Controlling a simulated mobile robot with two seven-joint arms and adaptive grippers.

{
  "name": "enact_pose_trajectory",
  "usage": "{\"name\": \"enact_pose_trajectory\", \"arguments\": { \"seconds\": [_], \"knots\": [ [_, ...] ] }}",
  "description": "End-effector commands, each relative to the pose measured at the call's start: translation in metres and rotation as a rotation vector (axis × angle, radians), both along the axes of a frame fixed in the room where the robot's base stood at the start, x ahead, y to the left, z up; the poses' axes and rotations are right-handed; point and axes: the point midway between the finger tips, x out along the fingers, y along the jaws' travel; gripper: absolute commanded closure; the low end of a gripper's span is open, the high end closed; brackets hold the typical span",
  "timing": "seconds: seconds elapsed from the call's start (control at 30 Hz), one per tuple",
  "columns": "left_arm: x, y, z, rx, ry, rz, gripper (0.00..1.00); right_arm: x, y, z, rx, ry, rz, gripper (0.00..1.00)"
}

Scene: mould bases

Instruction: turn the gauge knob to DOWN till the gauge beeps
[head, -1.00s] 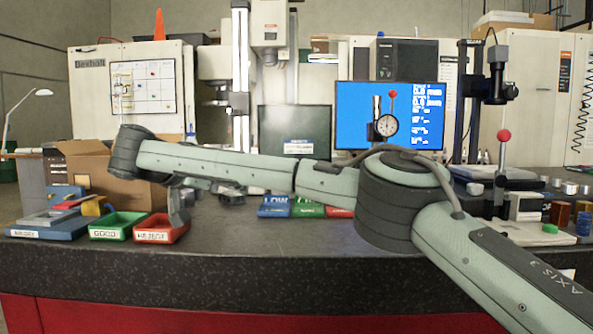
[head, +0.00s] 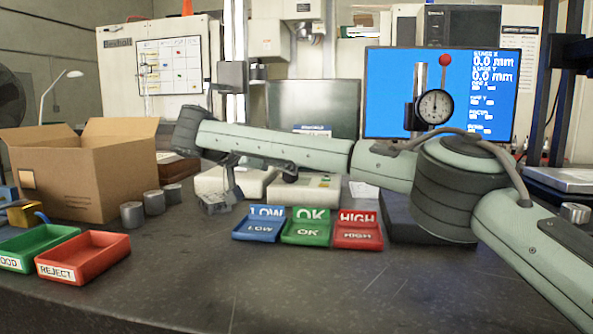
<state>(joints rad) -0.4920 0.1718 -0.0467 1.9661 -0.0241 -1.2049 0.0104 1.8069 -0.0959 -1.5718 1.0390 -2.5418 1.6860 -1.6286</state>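The round dial gauge (head: 434,106) has a white face and a dark rim. It stands in front of the blue screen at the right of the head view. A red ball knob (head: 445,60) sits on a thin stem above it. The gauge's lower mount is hidden behind my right arm. My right arm crosses from the lower right to the left. Its gripper (head: 228,192) hangs near the white boxes, well left of the gauge. Its fingers are seen edge-on, so I cannot tell if they are open. My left gripper is not in view.
Blue LOW (head: 257,229), green OK (head: 306,232) and red HIGH (head: 358,235) trays stand mid-bench. A red REJECT tray (head: 85,257) and green tray (head: 40,247) are at left, before a cardboard box (head: 85,180). Grey cylinders (head: 132,214) stand beside it. The front bench is clear.

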Motion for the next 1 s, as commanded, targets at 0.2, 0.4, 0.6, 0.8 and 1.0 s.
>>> {"name": "enact_pose_trajectory", "arguments": {
  "seconds": [0.2,0.4,0.6,0.8,1.0],
  "knots": [
    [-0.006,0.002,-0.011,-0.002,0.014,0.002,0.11,0.028,-0.017,-0.013,0.001,0.004,-0.004,0.47],
    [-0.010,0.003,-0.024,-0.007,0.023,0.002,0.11,0.049,-0.028,-0.024,0.000,0.003,-0.003,0.47],
    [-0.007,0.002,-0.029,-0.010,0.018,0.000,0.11,0.057,-0.032,-0.027,0.000,0.001,-0.001,0.47],
    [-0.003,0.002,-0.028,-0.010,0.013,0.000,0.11,0.057,-0.032,-0.027,-0.001,0.002,-0.001,0.47],
    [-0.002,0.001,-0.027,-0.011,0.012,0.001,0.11,0.057,-0.032,-0.027,-0.001,0.002,-0.001,0.72]
  ]
}}
